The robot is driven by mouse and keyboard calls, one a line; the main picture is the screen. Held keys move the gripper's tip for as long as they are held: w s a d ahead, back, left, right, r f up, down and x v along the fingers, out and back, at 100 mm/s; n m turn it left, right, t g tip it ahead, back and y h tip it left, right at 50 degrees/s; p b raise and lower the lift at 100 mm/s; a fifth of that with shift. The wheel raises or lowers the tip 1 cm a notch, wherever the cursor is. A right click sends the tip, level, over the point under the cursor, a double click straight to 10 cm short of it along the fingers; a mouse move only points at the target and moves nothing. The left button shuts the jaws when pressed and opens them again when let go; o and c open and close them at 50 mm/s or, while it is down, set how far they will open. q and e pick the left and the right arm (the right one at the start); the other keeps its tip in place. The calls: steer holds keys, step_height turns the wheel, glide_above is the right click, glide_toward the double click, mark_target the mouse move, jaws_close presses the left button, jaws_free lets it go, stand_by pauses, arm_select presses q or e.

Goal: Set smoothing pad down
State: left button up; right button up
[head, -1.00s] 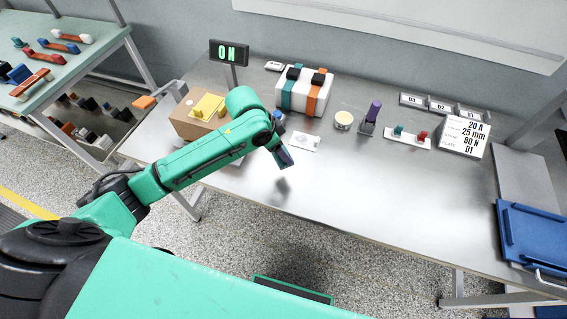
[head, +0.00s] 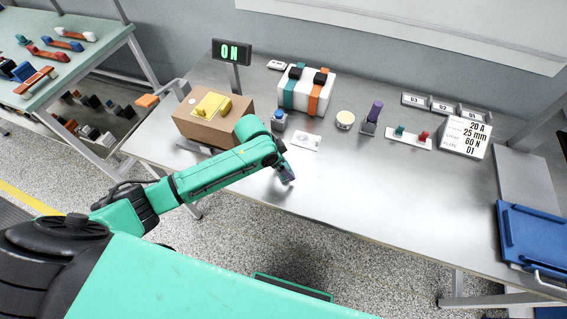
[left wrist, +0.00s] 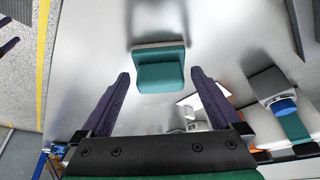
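The smoothing pad, a teal block with a grey edge (left wrist: 160,70), shows in the left wrist view over the bare metal table. It lies between and slightly beyond the tips of my left gripper (left wrist: 160,76). The two dark purple fingers are spread, with a gap on each side of the pad. The pad appears to rest on the table, but contact underneath is hidden. In the head view my left gripper (head: 287,173) is low over the table near its front edge, and the pad cannot be made out there. My right gripper is not in view.
Behind the gripper are a white card (head: 305,141), a blue-topped button (head: 279,120), a cardboard box (head: 190,130) with a yellow piece, and a strapped white case (head: 318,97). A purple-handled tool (head: 373,114) stands further right.

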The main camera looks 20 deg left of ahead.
arm_select(q)
steer(key=shift+r, duration=0.15)
steer(key=v, duration=1.2)
steer(key=shift+s+d, duration=0.1)
steer(key=shift+d, duration=0.05)
